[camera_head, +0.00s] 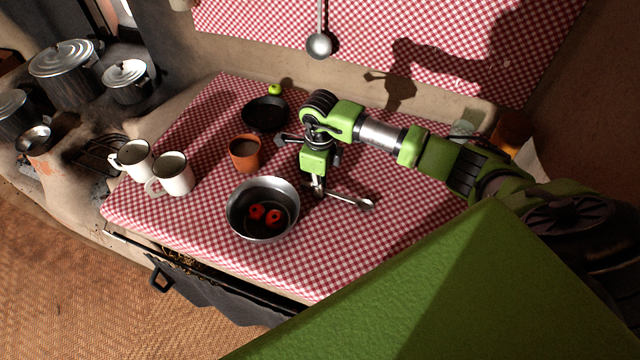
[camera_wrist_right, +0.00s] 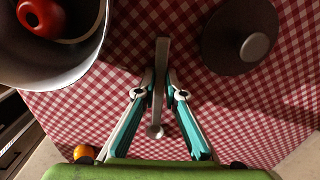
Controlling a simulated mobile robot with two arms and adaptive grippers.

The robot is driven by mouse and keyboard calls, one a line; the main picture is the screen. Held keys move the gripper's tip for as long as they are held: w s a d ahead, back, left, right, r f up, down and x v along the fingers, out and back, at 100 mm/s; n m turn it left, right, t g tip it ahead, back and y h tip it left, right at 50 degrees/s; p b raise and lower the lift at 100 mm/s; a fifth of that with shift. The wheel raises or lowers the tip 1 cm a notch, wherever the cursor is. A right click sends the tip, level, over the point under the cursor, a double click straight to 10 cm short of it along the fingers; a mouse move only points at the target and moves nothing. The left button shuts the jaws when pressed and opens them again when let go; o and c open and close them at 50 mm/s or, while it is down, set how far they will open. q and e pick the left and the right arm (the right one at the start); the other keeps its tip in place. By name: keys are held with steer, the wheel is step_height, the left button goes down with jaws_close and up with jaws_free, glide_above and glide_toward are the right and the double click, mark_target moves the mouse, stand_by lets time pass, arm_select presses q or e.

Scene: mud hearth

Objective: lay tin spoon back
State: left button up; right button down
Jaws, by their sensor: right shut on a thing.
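The tin spoon (camera_head: 350,201) is a thin metal spoon on the red checked cloth side of the scene, right of the steel bowl. Its small round bowl points right in the head view. My right gripper (camera_head: 317,189) points down and is shut on the spoon's handle. In the right wrist view the spoon (camera_wrist_right: 158,100) runs between the two fingers of my right gripper (camera_wrist_right: 160,84). I cannot tell whether the spoon touches the cloth. My left gripper is not in view.
The steel bowl (camera_head: 233,222) with red pieces is close left of the gripper. An orange cup (camera_head: 244,153), two white mugs (camera_head: 172,175) and a black pan (camera_head: 264,114) stand farther left. A ladle (camera_head: 319,46) hangs behind. The cloth (camera_head: 330,255) is clear in front.

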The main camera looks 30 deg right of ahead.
steer(key=shift+f, duration=0.25)
steer(key=c, duration=2)
jaws_free()
steer(key=shift+r, duration=0.1)
step_height(320, 180, up, 12)
steer(key=shift+f, duration=0.1)
